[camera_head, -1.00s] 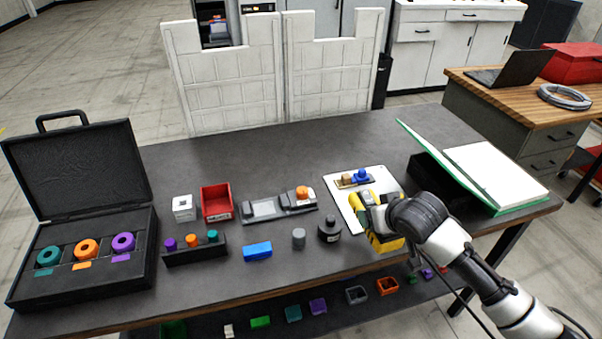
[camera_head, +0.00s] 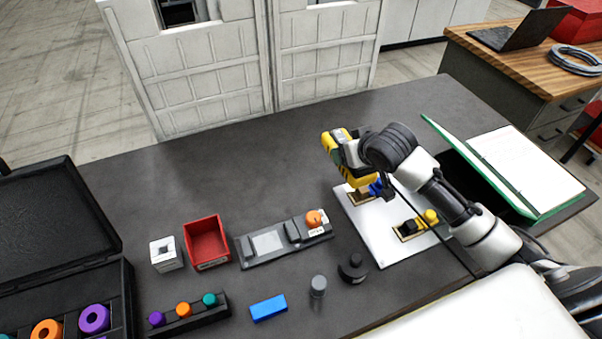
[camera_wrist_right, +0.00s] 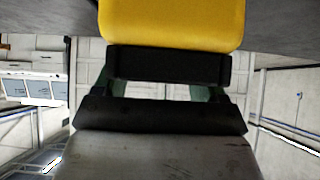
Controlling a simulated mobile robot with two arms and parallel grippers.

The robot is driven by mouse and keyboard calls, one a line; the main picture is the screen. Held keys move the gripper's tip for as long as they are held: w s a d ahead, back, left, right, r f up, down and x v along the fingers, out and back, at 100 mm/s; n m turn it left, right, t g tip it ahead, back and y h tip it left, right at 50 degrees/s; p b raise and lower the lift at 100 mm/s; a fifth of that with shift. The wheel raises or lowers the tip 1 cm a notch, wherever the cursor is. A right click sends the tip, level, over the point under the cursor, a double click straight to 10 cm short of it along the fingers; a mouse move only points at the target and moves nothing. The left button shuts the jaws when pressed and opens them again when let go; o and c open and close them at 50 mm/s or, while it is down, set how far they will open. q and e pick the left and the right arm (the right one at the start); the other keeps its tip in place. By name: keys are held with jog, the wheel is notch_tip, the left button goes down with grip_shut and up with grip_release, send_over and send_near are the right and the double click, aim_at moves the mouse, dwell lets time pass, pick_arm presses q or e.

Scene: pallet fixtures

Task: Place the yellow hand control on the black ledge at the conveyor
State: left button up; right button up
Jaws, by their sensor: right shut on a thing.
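The yellow hand control (camera_head: 363,180), with black parts, is in my right gripper (camera_head: 348,153) in the head view. It appears raised above the back edge of a white board, partly covered by the gripper and wrist. In the right wrist view the yellow body (camera_wrist_right: 172,22) fills the top middle, with the dark jaws (camera_wrist_right: 168,68) right against it. The fingertips themselves are largely hidden. I cannot make out a conveyor or its black ledge in either view. My left gripper is not in view.
The white board (camera_head: 398,246) carries small blue-knobbed and yellow-knobbed fixtures. A red bin (camera_head: 207,243), a grey device with an orange knob (camera_head: 268,243), a blue block (camera_head: 268,307) and an open black case (camera_head: 45,215) stand left. A green-edged binder (camera_head: 520,165) lies right. The table's back middle is clear.

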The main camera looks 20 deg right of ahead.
jog(key=w+a+f, duration=0.1)
jog(key=a+f, duration=0.1)
jog(key=a, duration=0.1)
jog(key=w+a+f+p, duration=0.1)
jog(key=w+a+f, duration=0.1)
jog(key=a, duration=0.1)
jog(key=w+a+f+p, duration=0.1)
jog(key=w+a+f, duration=0.1)
jog(key=a, duration=0.1)
jog(key=shift+w+a, duration=0.15)
jog(key=shift+w, duration=0.05)
jog(key=shift+f, duration=0.2)
notch_tip(320, 180, down, 3)
jog(key=shift+f+p, duration=0.15)
jog(key=shift+p, duration=0.5)
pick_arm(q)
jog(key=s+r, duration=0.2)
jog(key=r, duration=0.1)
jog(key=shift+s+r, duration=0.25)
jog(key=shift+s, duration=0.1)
pick_arm(e)
jog(key=shift+f, duration=0.3)
